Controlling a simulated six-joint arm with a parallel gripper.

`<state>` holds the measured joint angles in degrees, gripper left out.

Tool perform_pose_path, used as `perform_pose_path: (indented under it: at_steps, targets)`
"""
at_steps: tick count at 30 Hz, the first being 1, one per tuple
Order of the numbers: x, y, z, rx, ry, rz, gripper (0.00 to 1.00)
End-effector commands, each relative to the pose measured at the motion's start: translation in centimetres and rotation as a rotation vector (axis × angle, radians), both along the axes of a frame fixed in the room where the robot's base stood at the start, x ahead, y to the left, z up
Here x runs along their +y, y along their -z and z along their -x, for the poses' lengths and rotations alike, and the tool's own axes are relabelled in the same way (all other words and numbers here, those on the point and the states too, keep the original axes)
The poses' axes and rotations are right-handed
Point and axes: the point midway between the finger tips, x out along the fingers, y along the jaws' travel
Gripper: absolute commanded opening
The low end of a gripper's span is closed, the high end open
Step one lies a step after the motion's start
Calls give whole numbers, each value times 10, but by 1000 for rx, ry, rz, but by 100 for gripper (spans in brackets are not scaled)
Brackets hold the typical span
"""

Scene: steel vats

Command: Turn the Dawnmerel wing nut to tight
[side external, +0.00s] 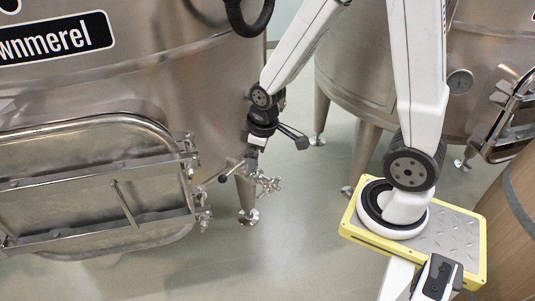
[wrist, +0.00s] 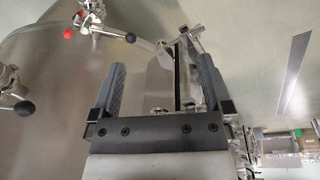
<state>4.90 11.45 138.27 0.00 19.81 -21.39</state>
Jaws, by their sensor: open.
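The Dawnmerel vat (side external: 110,85) stands at the left in the side view, its name plate partly cut off. Its oblong manway door (side external: 75,215) is shut, with metal clamp fittings (side external: 188,150) along its right edge. I cannot single out the wing nut at this size, nor tell how tight it is. My gripper (side external: 276,151) hangs right of the door, in front of the vat. In the wrist view my gripper (wrist: 160,75) is open, its dark fingers wide apart.
A valve cluster (side external: 265,182) with a black-knobbed lever sits just below my gripper. The wrist view shows a red knob (wrist: 68,33) and black knobs (wrist: 130,37) on valve levers. A second vat (side external: 355,70) stands at the right, a wooden barrel (side external: 510,220) at the right edge.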

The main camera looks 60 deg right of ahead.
Motion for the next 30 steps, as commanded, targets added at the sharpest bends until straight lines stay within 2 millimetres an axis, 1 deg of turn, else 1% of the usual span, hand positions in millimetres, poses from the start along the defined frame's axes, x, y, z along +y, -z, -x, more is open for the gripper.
perform_pose_path:
  at_steps: [1, 6, 11, 15, 20, 24, 27, 30]
  targets:
    - [-7, 8, -7, 15, -46, 11, 100]
    - [-29, 31, -27, 51, -229, 43, 100]
    - [-51, 57, -41, 84, -405, 65, 100]
    - [-71, 83, -51, 112, -558, 78, 100]
    - [-94, 115, -58, 139, -735, 85, 100]
    - [-113, 143, -60, 158, -880, 85, 100]
    - [-123, 159, -60, 166, -965, 85, 100]
    - [-130, 171, -59, 171, -1025, 83, 100]
